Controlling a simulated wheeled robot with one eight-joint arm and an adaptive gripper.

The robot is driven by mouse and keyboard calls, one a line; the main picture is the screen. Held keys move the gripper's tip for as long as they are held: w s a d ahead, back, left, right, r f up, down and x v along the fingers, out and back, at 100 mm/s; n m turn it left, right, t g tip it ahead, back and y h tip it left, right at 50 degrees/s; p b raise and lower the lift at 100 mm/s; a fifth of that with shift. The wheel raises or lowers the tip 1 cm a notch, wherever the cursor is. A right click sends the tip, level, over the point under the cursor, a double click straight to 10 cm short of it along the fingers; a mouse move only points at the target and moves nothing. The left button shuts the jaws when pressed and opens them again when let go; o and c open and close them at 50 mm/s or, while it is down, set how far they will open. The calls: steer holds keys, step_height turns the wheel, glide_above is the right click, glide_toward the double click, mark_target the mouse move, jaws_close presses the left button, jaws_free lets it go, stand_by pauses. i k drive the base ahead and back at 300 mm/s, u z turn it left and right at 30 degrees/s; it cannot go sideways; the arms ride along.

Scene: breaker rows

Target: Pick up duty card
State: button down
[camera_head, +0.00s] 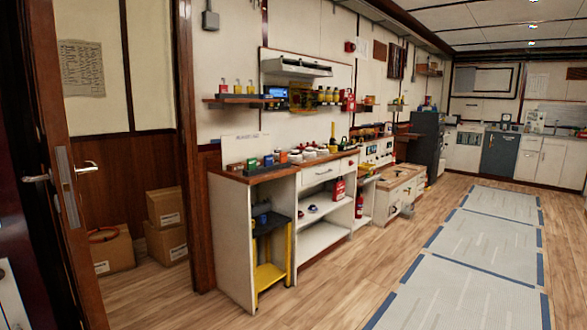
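I cannot pick out a duty card for certain in the head view. A printed sheet (82,68) hangs on the wall beyond the open door at the left, and its text is too small to read. My gripper is not in view.
The open wooden door (55,180) is at the left, with cardboard boxes (165,225) beyond it. A yellow step stool (268,255) stands in the bench's left bay. Pale floor mats (470,290) lie on clear floor at the right.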

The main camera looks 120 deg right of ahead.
mark_target(251, 163)
steer(key=z, duration=4.35)
steer(key=i, duration=0.5)
steer(key=z, duration=0.9)
steer(key=i, duration=1.1)
steer(key=u, duration=0.55)
steer(key=i, duration=0.7)
steer(key=u, duration=0.6)
